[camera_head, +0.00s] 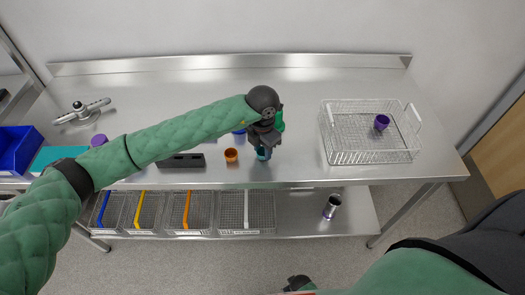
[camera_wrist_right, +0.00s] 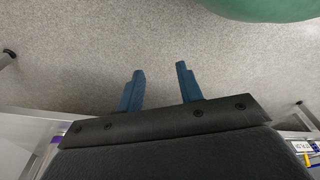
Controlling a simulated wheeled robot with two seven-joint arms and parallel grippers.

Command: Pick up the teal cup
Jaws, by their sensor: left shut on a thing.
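The teal cup (camera_head: 262,156) is near the front edge of the steel table, mostly hidden by my left gripper (camera_head: 263,149). My left gripper points down over it and is shut on it. I cannot tell whether the cup touches the table. My right gripper (camera_wrist_right: 160,88) is open and empty in the right wrist view, with bare floor beyond its fingers. In the head view only a dark part of it shows at the bottom edge.
An orange cup (camera_head: 231,155) stands just left of my left gripper, and a blue cup (camera_head: 239,132) sits behind. A dark block (camera_head: 181,161) lies further left. A wire basket (camera_head: 345,157) holding a purple cup (camera_head: 381,122) stands on the right. The table's back is clear.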

